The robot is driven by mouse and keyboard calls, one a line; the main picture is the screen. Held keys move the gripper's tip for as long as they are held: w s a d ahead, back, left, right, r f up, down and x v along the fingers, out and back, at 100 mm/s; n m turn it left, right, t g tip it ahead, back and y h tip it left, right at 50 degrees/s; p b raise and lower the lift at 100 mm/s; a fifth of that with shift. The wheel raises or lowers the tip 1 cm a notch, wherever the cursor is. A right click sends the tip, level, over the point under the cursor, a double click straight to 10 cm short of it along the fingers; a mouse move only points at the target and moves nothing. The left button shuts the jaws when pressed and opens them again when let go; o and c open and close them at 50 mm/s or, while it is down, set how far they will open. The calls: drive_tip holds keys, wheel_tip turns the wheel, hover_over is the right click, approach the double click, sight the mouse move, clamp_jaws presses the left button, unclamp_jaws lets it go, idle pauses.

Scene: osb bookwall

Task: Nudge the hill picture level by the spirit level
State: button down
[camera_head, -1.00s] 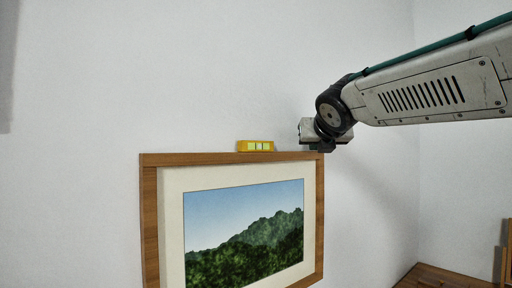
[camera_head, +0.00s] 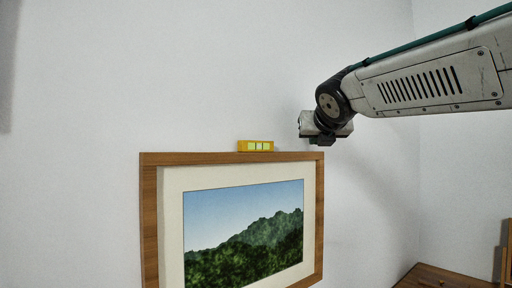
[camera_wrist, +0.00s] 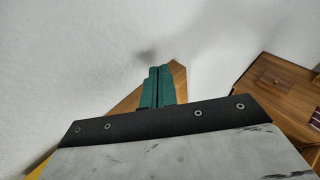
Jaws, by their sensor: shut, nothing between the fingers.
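The hill picture (camera_head: 245,232) hangs on the white wall in a brown wooden frame with a cream mat. Its top edge looks near level in the head view. The yellow spirit level (camera_head: 255,146) lies on the frame's top edge, right of its middle; its bubble is too small to read. My gripper (camera_head: 321,142) is just above the frame's top right corner, with a small gap seen. In the wrist view my green fingers (camera_wrist: 158,86) are shut and empty, in front of the wooden frame top (camera_wrist: 179,76). A yellow piece of the level (camera_wrist: 40,170) shows at lower left.
A wooden piece of furniture (camera_head: 440,277) stands low at the right, and also shows in the wrist view (camera_wrist: 275,95). The wall above and left of the picture is bare.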

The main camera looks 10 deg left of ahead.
drive_tip(key=shift+r, duration=0.2)
drive_tip(key=s+d, duration=0.5)
drive_tip(key=shift+s+d, duration=0.3)
drive_tip(key=shift+d, duration=0.05)
idle(2.2)
drive_tip(key=s+d+f+m+g+h, duration=0.1)
drive_tip(key=s+d+f+m+g, duration=0.1)
drive_tip(key=s+f+m, duration=0.35)
drive_tip(key=s+d+f+m+g, duration=0.2)
drive_tip(key=f+m+g, duration=0.1)
drive_tip(key=f+m, duration=0.45)
drive_tip(key=s+d+f+m+g+h, duration=0.1)
drive_tip(key=s+d+f+m+g, duration=0.15)
drive_tip(key=f+m, duration=0.45)
drive_tip(key=s+d+f+m+g, duration=0.2)
drive_tip(key=s+d+f+m, duration=0.2)
drive_tip(key=s+f+m, duration=0.4)
drive_tip(key=s+d+f+m+g, duration=0.3)
drive_tip(key=s+f+m, duration=0.5)
drive_tip(key=s, duration=0.8)
drive_tip(key=shift+s+d+f+m, duration=0.15)
drive_tip(key=shift+s+d+m, duration=0.15)
drive_tip(key=shift+d+m, duration=0.4)
